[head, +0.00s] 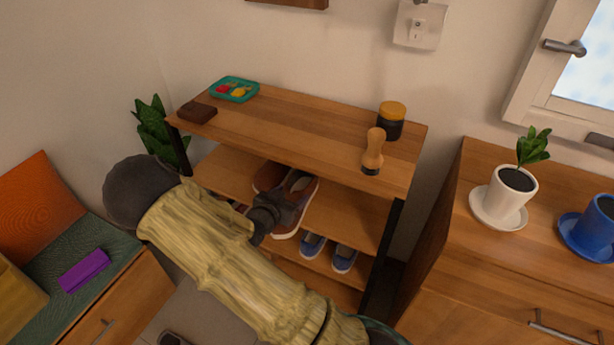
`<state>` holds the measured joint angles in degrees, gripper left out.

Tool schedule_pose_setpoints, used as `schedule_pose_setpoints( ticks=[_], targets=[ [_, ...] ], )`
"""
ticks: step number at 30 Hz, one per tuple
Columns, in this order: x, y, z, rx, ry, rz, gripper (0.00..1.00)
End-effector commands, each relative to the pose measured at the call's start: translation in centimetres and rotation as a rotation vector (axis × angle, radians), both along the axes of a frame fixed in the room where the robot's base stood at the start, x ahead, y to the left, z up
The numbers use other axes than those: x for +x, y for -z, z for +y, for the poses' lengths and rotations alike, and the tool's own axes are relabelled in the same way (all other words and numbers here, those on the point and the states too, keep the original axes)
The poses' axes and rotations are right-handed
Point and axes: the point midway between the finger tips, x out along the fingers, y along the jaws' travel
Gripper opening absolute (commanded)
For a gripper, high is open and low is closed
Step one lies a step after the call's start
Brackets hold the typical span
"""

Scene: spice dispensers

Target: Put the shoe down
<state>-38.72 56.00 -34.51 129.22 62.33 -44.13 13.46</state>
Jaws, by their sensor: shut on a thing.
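A brown shoe with a pale sole edge (305,191) is at the middle shelf of the wooden rack (330,211). My gripper (276,208) is shut on this shoe, reaching in from the front left. The gripper and arm hide part of the shoe, and I cannot tell whether its sole touches the shelf. Another brown shoe (267,177) shows just to its left, partly hidden behind the gripper.
Blue shoes (313,245) stand on the shelf below.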

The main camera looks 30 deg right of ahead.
Motion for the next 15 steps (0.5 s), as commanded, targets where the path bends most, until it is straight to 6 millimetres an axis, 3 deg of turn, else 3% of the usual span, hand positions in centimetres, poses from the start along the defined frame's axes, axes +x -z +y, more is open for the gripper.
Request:
schedule_pose_setpoints(
  ticks=[15],
  targets=[
    [6.9,0.1,-9.0,-0.003,0.004,-0.003,0.34]
  ],
)
